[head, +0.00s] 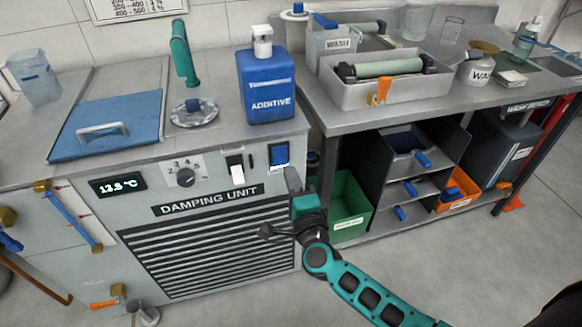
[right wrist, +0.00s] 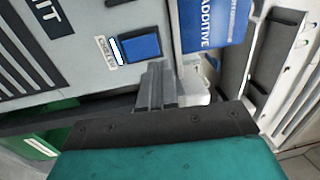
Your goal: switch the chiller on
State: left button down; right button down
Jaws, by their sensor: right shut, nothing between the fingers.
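The damping unit (head: 150,212) is a grey cabinet with a lit display (head: 117,185) that reads about 13.5 °C. Its front panel has a black knob (head: 186,177), a white switch (head: 237,172) and a blue rocker switch (head: 279,155) near the right edge. The blue switch (right wrist: 142,46) also shows in the right wrist view, with a small label beside it that I cannot read surely. My right gripper (head: 293,181) is shut and empty, just below and right of the blue switch. Its fingertips (right wrist: 156,80) look apart from the switch. My left gripper is out of view.
A blue additive jug (head: 267,88) stands on the cabinet top above the switches. A steel bench (head: 350,122) with shelves and a green bin (head: 347,205) stands to the right.

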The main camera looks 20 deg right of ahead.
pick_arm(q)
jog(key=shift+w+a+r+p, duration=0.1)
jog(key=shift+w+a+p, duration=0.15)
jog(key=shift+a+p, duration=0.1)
pick_arm(e)
jog(key=s, duration=0.7)
jog(key=shift+a+r, duration=0.35)
jog(key=shift+r, duration=0.1)
jog(key=shift+w, duration=0.1)
